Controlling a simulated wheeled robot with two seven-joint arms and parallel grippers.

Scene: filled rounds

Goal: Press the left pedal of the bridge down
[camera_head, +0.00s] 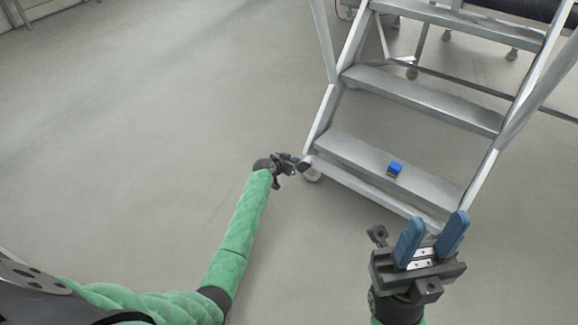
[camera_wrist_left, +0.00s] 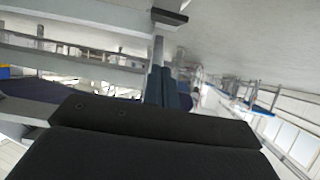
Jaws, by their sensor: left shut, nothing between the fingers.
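The bridge is a grey metal step frame (camera_head: 405,92) at the upper right. A small dark pad (camera_head: 304,166) at its lower left corner looks like the left pedal. In the left wrist view a black pad (camera_wrist_left: 170,17) on the end of a grey bar, likely the same pedal, lies beyond the fingertips. My left gripper (camera_head: 292,160) is right beside the pad, its blue fingers (camera_wrist_left: 165,75) shut and empty. I cannot tell whether they touch it or how far down it is. My right gripper (camera_head: 434,228) is open and empty, in front of the lowest step.
A caster wheel (camera_head: 312,175) is under the frame's left corner. The floor (camera_head: 150,120) to the left is clear. A dark roller-like thing (camera_head: 520,10) stands behind the steps.

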